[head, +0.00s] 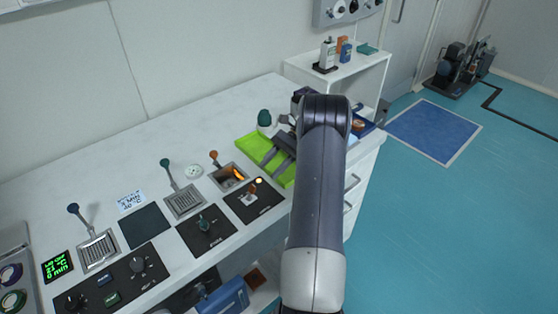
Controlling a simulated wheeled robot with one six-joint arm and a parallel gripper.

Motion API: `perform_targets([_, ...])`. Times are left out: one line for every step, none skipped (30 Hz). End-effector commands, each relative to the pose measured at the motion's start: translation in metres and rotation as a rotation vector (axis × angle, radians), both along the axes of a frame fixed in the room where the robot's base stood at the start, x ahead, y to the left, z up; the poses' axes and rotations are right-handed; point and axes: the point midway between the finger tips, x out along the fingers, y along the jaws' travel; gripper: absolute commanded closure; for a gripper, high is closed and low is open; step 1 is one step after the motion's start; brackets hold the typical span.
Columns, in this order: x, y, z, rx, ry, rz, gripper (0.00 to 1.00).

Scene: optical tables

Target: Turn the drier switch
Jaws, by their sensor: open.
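Several controls sit on the white counter, and no label is legible, so I cannot tell which one is the drier switch. A black panel (264,209) at the right holds an orange-and-white switch (251,193) and a lit orange lamp (259,181). Behind it is a glowing slot (228,177) with an orange-topped lever (214,157). Another black panel (192,237) to the left has a green knob (204,225). My gripper (262,161) is open and empty over the green tray, behind and right of the lit panel, apart from the switch. My arm hides part of the counter's right end.
The green tray (249,146) and a green-topped item (264,117) lie by the gripper. Green (165,164) and blue (73,209) levers stand at left. A panel with black knobs (138,264) is at front left. A white shelf (340,66) stands at the back right.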

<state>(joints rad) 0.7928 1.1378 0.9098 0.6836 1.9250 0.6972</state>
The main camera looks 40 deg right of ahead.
Motion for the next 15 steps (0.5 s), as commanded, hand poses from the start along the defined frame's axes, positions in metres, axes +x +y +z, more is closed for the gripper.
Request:
perform_targets([0.0, -0.008, 0.002, -0.002, -0.003, -0.001, 0.56])
perform_targets([0.0, -0.012, 0.005, -0.002, -0.002, 0.0, 0.56])
perform_targets([0.001, -0.016, 0.012, -0.001, -0.001, 0.0, 0.56])
perform_targets([0.001, -0.019, 0.015, 0.0, 0.0, 0.0, 0.56])
perform_targets([0.001, -0.022, 0.016, 0.0, 0.0, 0.0, 0.56])
perform_targets([0.001, -0.025, 0.018, 0.001, 0.0, 0.0, 0.56])
perform_targets([0.001, -0.027, 0.019, 0.001, 0.001, 0.0, 0.56])
perform_targets([0.001, -0.029, 0.019, 0.001, 0.001, 0.0, 0.56])
perform_targets([0.001, -0.031, 0.02, 0.001, 0.001, 0.0, 0.56])
perform_targets([0.001, -0.032, 0.02, 0.001, 0.001, 0.0, 0.56])
perform_targets([0.001, -0.033, 0.02, 0.001, 0.001, 0.0, 0.56])
perform_targets([0.001, -0.034, 0.02, 0.0, 0.0, 0.0, 0.56])
perform_targets([0.001, -0.034, 0.02, 0.0, 0.0, 0.0, 0.56])
perform_targets([0.001, -0.035, 0.02, 0.0, 0.0, 0.001, 0.56])
perform_targets([0.001, -0.035, 0.02, 0.0, 0.0, 0.001, 0.56])
